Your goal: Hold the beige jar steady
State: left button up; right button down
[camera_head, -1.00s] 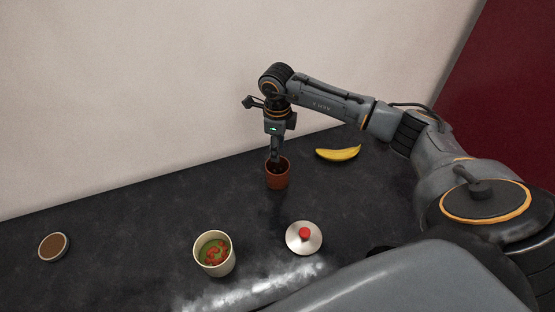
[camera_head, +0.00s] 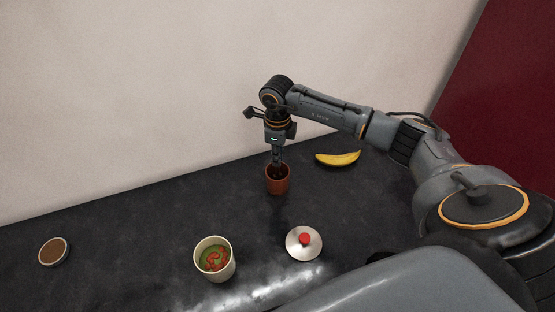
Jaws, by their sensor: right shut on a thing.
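The beige jar (camera_head: 229,270) stands upright and open at the lower middle of the head view, with green and red contents inside. No gripper touches it. My right gripper (camera_head: 277,164) points down at a reddish-brown cup (camera_head: 278,185) behind and to the right of the jar. It is shut on this cup; its fingertips are partly hidden at and inside the rim. My left gripper is out of view.
A silver lid with a red knob (camera_head: 304,243) lies right of the jar. A yellow banana (camera_head: 338,159) lies at the back right. A small brown-topped round dish (camera_head: 53,251) sits far left. The dark counter between dish and jar is clear.

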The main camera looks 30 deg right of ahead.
notch_tip(320, 180, up, 9)
jog(key=b, duration=0.3)
jog(key=shift+f, duration=0.15)
jog(key=shift+r, duration=0.5)
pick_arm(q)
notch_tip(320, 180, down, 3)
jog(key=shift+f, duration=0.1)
